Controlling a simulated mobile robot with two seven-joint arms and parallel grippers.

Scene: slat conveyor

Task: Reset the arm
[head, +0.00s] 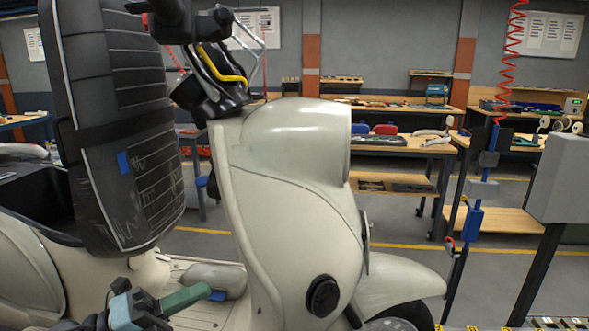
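My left gripper (150,305) is at the bottom left, low beside the scooter's footboard. My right gripper is not in view. The cream scooter (300,190) stands upright in front of me, with its handlebar at the top. A grey rounded part (217,280) lies on the footboard, just beyond the blue tip.
A large dark ribbed seat-like piece (120,120) with a blue tag stands upright at left, close above my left gripper. Workbenches (400,143) line the back. A blue post (480,200) and a grey box (560,180) stand at right. The floor between scooter and benches is clear.

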